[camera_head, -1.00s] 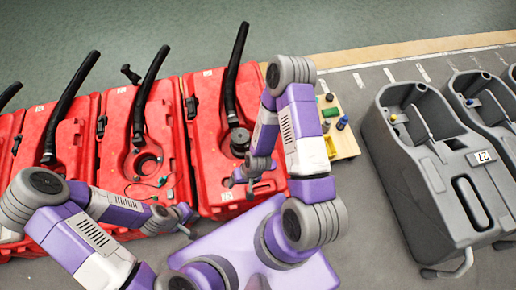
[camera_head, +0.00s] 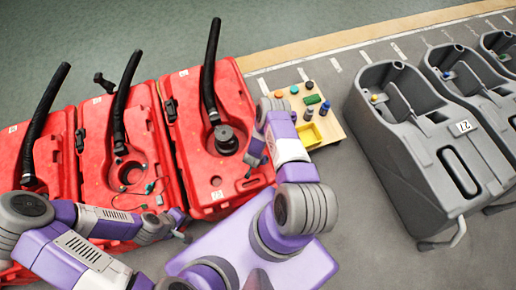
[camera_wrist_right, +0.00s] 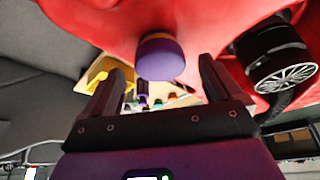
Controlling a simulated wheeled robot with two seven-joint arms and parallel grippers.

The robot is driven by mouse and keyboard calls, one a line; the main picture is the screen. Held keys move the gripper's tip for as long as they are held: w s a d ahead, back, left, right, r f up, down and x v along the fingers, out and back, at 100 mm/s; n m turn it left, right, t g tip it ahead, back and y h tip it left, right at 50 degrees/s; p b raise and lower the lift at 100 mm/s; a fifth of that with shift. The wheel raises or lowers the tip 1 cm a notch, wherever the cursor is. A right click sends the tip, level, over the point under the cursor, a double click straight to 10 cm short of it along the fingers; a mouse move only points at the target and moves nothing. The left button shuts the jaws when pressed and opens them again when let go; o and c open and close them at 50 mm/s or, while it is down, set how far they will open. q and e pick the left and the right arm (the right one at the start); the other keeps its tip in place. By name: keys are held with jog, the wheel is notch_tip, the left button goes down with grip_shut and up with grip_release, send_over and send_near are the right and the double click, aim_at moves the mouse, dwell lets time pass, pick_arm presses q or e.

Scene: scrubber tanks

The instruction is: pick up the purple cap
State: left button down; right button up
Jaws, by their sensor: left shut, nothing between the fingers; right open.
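The purple cap (camera_wrist_right: 160,58) shows in the right wrist view against a red tank, with a tan band at its base. It appears between the fingertips of my right gripper (camera_wrist_right: 163,78), which is open; I see no contact. In the head view my right gripper (camera_head: 252,168) is over the right-hand red tank (camera_head: 190,140), and I cannot make out the cap there. My left gripper (camera_head: 185,236) is shut and empty at the front of the middle red tank (camera_head: 97,145).
Several red tanks with black hoses stand at left. A wooden board (camera_head: 328,128) holds coloured caps and a yellow tray (camera_head: 309,135). A black ribbed fitting (camera_wrist_right: 272,55) is beside my right gripper.

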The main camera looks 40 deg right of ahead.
jog(key=x, duration=0.2)
jog(key=shift+f+b, duration=0.4)
jog(key=shift+f, duration=0.05)
jog(key=shift+w+r, duration=0.1)
jog(key=c, duration=1.1)
jog(key=shift+r, duration=0.1)
